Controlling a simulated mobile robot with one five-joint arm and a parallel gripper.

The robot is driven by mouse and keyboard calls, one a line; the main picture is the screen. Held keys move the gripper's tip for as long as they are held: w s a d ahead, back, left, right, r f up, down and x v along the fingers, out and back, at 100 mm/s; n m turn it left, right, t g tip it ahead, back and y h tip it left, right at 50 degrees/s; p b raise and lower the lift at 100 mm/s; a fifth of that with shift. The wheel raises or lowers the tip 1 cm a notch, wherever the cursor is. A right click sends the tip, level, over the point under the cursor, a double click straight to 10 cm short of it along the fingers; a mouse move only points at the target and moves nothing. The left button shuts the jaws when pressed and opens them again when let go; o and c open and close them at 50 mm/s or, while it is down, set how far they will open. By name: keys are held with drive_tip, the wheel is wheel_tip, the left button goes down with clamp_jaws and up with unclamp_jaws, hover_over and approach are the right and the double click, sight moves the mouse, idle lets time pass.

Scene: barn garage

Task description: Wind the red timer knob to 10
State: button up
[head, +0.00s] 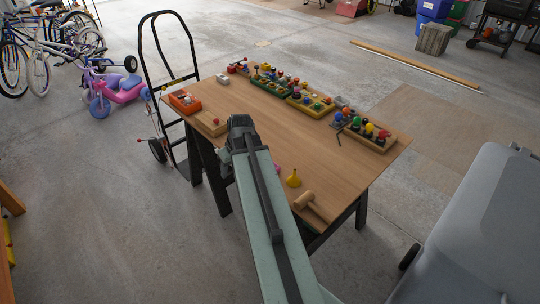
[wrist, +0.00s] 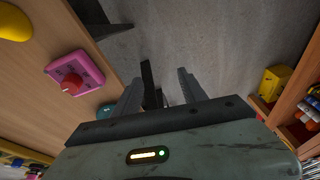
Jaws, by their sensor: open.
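The red timer knob (wrist: 71,84) sits on a pink square base (wrist: 90,69) on the wooden table, in the left part of the wrist view. A sliver of pink shows beside my arm in the head view (head: 277,169); my arm hides the rest. My gripper (wrist: 160,88) is open and empty. In the wrist view its fingers lie to the right of the timer, against the floor beyond the table edge, and do not touch the knob. The head view does not show the fingers clearly. The dial's marks are too small to read.
A teal object (wrist: 107,110) lies near the table edge by the left finger. A yellow object (head: 293,180) and a wooden mallet (head: 312,206) are near the timer. Toy boards (head: 310,104) line the table's far side. A wooden shelf (wrist: 304,78) stands at right in the wrist view.

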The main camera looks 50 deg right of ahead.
drive_tip(key=s+d+r+t, duration=0.1)
drive_tip(key=s+d, duration=0.1)
drive_tip(key=d, duration=0.3)
drive_tip(key=s+d+r+m+h+p, duration=0.1)
drive_tip(key=s+d, duration=0.1)
drive_tip(key=d, duration=0.3)
drive_tip(key=s+d+r+t, duration=0.1)
drive_tip(key=s+d, duration=0.2)
drive_tip(key=d, duration=0.3)
drive_tip(key=b+x, duration=0.3)
drive_tip(key=x, duration=0.1)
drive_tip(key=b+x, duration=0.4)
drive_tip(key=shift+a+f, duration=0.2)
drive_tip(key=shift+a, duration=0.05)
drive_tip(key=shift+r, duration=0.1)
clamp_jaws()
drive_tip(key=shift+d, duration=0.35)
drive_tip(key=shift+a, duration=0.3)
drive_tip(key=shift+g, duration=0.3)
